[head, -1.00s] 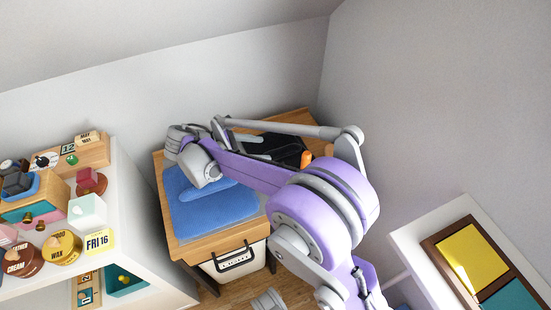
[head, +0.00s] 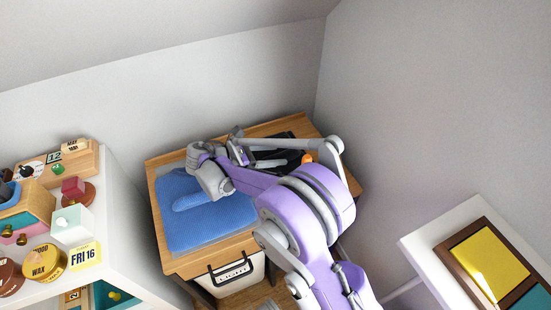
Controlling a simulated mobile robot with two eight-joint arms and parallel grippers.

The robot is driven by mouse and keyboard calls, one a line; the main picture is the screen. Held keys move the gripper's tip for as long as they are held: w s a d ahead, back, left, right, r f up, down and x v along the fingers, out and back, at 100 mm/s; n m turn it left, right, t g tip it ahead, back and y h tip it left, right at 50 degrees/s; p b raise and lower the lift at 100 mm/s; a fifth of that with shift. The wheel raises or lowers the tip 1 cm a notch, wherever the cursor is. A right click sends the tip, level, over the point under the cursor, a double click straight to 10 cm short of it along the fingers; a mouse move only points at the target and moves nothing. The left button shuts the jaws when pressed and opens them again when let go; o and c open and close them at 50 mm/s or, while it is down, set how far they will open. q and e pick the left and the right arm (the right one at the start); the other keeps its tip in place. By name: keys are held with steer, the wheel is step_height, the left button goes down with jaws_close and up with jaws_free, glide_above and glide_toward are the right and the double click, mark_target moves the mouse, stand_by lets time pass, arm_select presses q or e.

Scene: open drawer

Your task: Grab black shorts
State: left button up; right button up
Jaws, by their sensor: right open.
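The black shorts (head: 296,151) appear as a dark cloth on the back right part of the wooden stand (head: 157,184), largely hidden behind my right arm. My right gripper (head: 240,152) is over the middle of the stand, to the left of the dark cloth. It is open, with its fingers near the cloth's left side; contact cannot be made out. My left gripper is not in view.
A folded blue cloth (head: 205,220) covers the left part of the stand. A small orange item (head: 307,158) lies by the dark cloth. A white box with a black handle (head: 237,278) is below. Shelves with small objects stand left; a white unit (head: 425,240) stands right.

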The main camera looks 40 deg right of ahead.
steer(key=x, duration=0.3)
steer(key=shift+a, duration=0.1)
steer(key=shift+c, duration=0.3)
steer(key=shift+a, duration=0.1)
jaws_close()
